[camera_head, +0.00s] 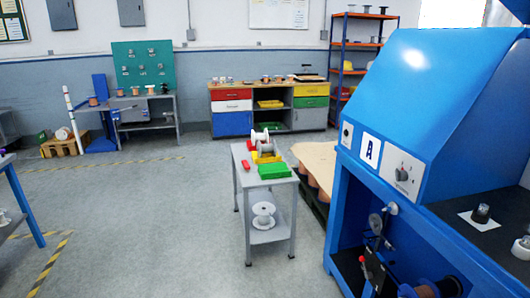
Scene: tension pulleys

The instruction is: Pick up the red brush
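A small red object (246,165) lies on the left side of the top of a grey cart (243,182) in the middle of the room. It may be the red brush, but it is too small to tell for sure. It lies close to a green bin (274,171) and a yellow bin (266,158). White spools (260,137) stand behind and among the bins. Neither of my grippers shows in the head view.
A large white spool (263,216) is on the cart's lower shelf. A big blue machine (420,110) fills the right side. A pallet with a tan top (318,163) stands right of the cart. The floor left of and before the cart is clear.

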